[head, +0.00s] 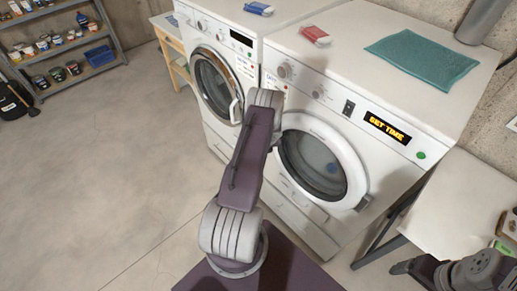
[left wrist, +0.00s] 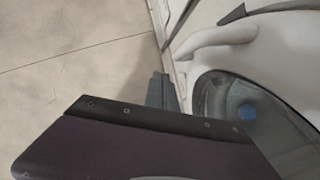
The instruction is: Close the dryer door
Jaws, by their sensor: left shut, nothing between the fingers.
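The dryer (head: 385,155) is the right-hand white machine with a lit display. Its round door (head: 345,150) has a white ring and dark glass. The door lies close to the dryer's front; I cannot tell whether it is fully shut. My left arm crosses in front of the door's left edge and hides it and my left gripper in the head view. In the left wrist view my left gripper (left wrist: 160,90) is shut and empty, left of the door's white handle (left wrist: 215,38), with a gap between. My right gripper (head: 415,267) is low at the right; its jaws are unclear.
A white washer (head: 215,85) with a round door stands left of the dryer. A teal folded cloth (head: 420,56) and a red-and-white item (head: 315,34) lie on the dryer. A pale table (head: 450,205) stands at the right. The floor (head: 110,165) at left is clear.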

